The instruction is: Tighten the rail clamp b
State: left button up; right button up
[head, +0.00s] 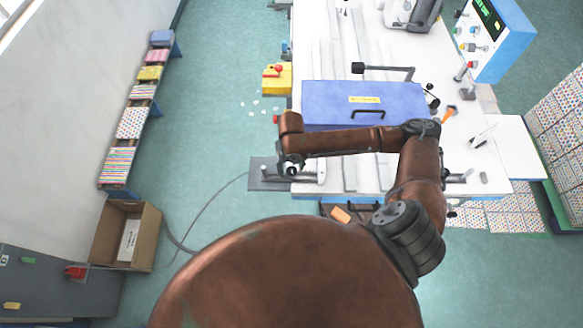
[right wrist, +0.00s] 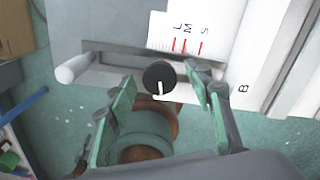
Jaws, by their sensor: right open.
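In the right wrist view, the rail clamp b shows as a round black knob (right wrist: 158,76) with a short white mark pointing down in the picture. It sits on a grey slotted bar beside a printed letter B. My right gripper (right wrist: 164,80) is open, with one green finger on each side of the knob; I cannot tell whether they touch it. In the head view my right gripper (head: 292,168) is over the table's front left corner and hides the knob. My left gripper is not in view.
A pale rounded handle (right wrist: 76,68) ends the bar. A blue box (head: 330,98) stands behind my right forearm. A yellow box (head: 278,80) is at the table's left edge.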

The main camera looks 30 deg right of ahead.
jog(key=shift+f, duration=0.1)
jog(key=c, duration=1.2)
jog(key=shift+o, duration=0.2)
